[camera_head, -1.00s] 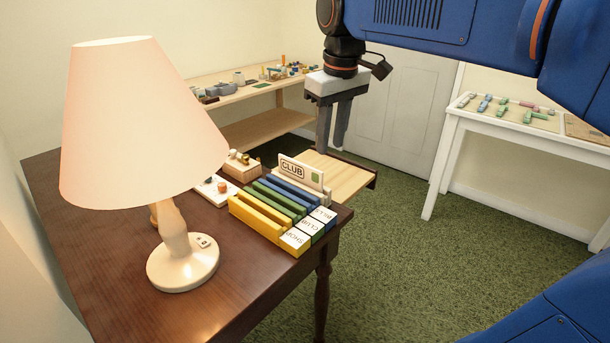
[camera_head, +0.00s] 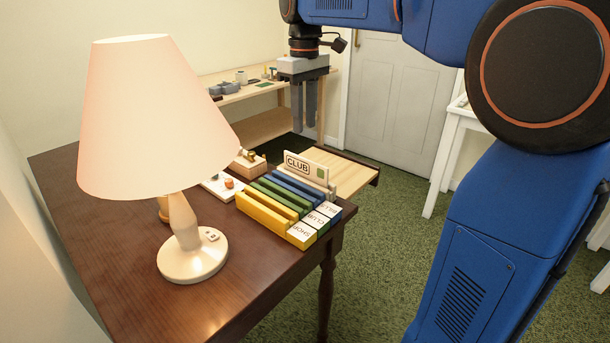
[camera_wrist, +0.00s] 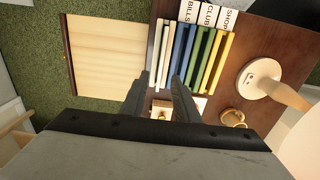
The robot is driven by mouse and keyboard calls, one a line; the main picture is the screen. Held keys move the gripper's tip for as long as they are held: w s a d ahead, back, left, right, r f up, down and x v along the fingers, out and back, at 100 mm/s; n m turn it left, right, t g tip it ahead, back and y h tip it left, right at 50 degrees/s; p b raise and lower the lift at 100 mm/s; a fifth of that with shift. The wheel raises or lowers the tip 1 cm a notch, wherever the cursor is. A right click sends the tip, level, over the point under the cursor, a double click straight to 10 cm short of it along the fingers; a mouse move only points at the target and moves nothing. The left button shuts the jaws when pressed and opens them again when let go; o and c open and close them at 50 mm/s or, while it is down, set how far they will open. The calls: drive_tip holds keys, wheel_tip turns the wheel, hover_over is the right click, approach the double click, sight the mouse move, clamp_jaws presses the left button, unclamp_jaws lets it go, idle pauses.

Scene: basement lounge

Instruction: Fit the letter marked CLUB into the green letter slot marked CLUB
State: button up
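The letter marked CLUB (camera_head: 297,164) is a cream card with black lettering and a small green square. It stands upright in a pale holder behind the slots. The green letter slot (camera_head: 275,199) marked CLUB lies between the blue and yellow slots and looks empty. In the wrist view the green slot (camera_wrist: 205,62) shows from above, with pale strips at the left of the rack, where I cannot tell card from holder. My gripper (camera_head: 304,128) points down, open and empty, above and apart from the letter. Its fingers (camera_wrist: 160,80) also show in the wrist view.
The blue slot (camera_head: 297,187) marked BILLS and yellow slot (camera_head: 265,212) marked SHOP flank the green one. A lamp (camera_head: 192,258) stands left on the dark table (camera_head: 110,275). A small wooden block (camera_head: 247,165) sits behind the rack.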

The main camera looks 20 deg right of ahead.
sight(305, 159)
wheel_tip(305, 159, down, 7)
drive_tip(key=shift+r, duration=0.15)
drive_tip(key=shift+s+f, duration=0.15)
drive_tip(key=shift+f, duration=1.15)
drive_tip(key=shift+s+f, duration=0.1)
drive_tip(key=shift+f, duration=1.2)
clamp_jaws()
